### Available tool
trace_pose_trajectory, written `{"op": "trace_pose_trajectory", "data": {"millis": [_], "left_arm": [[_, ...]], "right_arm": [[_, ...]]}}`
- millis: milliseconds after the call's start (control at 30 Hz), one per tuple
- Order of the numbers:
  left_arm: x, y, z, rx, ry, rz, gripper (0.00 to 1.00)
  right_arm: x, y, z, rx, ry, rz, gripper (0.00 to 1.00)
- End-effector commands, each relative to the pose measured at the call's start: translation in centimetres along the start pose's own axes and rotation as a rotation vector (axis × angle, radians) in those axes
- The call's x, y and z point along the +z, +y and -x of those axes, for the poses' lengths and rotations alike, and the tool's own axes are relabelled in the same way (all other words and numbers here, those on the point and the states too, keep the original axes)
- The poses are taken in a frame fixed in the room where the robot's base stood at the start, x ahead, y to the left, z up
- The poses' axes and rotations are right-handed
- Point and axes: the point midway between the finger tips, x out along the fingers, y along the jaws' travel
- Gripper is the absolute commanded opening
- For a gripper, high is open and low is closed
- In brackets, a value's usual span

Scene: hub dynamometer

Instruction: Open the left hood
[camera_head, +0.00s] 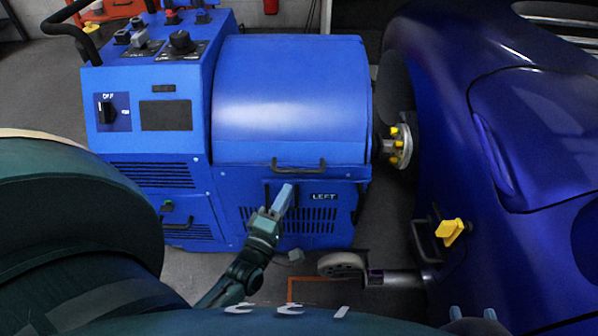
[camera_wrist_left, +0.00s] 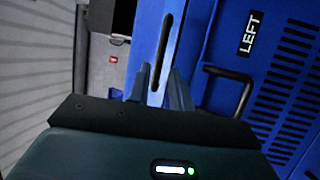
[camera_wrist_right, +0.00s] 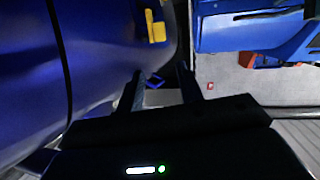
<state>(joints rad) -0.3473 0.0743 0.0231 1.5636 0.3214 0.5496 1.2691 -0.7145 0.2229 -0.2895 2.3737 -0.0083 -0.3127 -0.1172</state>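The blue machine's rounded hood (camera_head: 290,95) is down, with a black bar handle (camera_head: 298,166) along its lower front edge. A "LEFT" label (camera_head: 323,197) is on the panel below. My left gripper (camera_head: 287,188) is in front of the panel, just below the handle in the head view. In the left wrist view the long dark handle (camera_wrist_left: 166,50) lines up between the parted fingers (camera_wrist_left: 160,85); contact cannot be told. A second black handle (camera_wrist_left: 228,88) is beside the label (camera_wrist_left: 252,34). My right gripper (camera_head: 475,318) is open and empty at the bottom right.
A dark blue car body (camera_head: 445,100) stands on the right, with a yellow-bolted hub (camera_head: 402,147) between it and the machine. A yellow part (camera_head: 451,231) and a caster wheel (camera_head: 342,264) are low in front. A control console (camera_head: 160,115) adjoins the hood's left.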

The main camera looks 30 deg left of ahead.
Motion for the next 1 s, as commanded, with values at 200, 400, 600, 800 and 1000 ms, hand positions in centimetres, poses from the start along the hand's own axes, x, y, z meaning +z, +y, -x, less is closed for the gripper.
{"op": "trace_pose_trajectory", "data": {"millis": [200,400,600,800,1000], "left_arm": [[0.0,-0.1,-4.7,0.003,0.0,0.0,0.22],[0.0,-0.1,-7.2,0.001,0.0,-0.002,0.22],[0.0,-0.1,-8.0,-0.003,-0.001,-0.001,0.22],[0.0,-0.1,-8.1,-0.002,-0.001,-0.001,0.22],[0.0,-0.1,-8.0,-0.002,-0.001,-0.002,0.07]], "right_arm": [[0.1,-0.1,-0.3,0.004,0.044,0.016,0.36],[0.0,-0.1,-0.4,0.007,0.074,0.023,0.36],[0.0,-0.1,-0.4,0.008,0.084,0.025,0.36],[-0.1,-0.2,-0.4,0.008,0.088,0.026,0.36],[-0.1,-0.2,-0.4,0.006,0.087,0.027,0.36]]}}
